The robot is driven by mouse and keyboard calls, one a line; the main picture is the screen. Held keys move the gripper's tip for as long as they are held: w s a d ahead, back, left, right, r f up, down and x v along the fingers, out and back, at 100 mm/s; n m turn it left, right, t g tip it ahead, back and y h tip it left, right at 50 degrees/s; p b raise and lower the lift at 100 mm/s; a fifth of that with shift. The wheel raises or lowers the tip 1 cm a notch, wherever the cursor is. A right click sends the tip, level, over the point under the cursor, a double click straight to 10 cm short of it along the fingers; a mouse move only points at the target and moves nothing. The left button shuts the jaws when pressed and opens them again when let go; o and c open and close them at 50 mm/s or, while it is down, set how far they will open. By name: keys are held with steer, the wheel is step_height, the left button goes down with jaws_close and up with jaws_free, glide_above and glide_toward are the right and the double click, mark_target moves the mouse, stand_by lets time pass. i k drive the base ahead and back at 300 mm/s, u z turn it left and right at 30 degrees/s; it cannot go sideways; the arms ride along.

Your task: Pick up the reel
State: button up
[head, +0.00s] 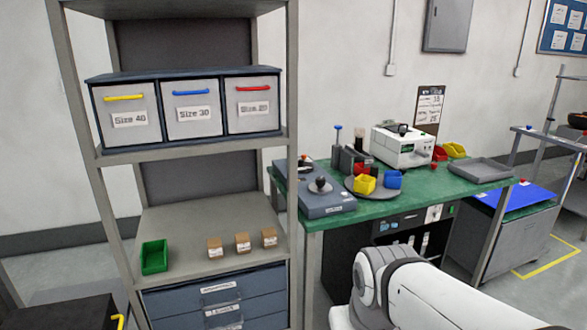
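I cannot make out a clear reel in the head view. A dark rounded thing (577,120) is cut by the right edge, on the metal frame at the far right; I cannot tell what it is. A flat round dark disc (351,187) lies on the green bench (441,192), under a yellow bin (364,184). My white arm shows at the bottom right, but my gripper is out of view, so its state and anything in it are hidden.
A grey shelf rack (205,212) at left holds a green bin (154,257), three small brown blocks (242,242) and labelled drawers (193,108). The bench carries a white machine (403,146), a blue bin (390,179) and a grey tray (481,170). A blue-topped cart (515,198) stands right.

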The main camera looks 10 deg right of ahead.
mark_target(303, 167)
steer(key=i, duration=1)
steer(key=u, duration=0.95)
steer(key=k, duration=1.45)
steer(key=z, duration=0.45)
steer(key=i, duration=0.95)
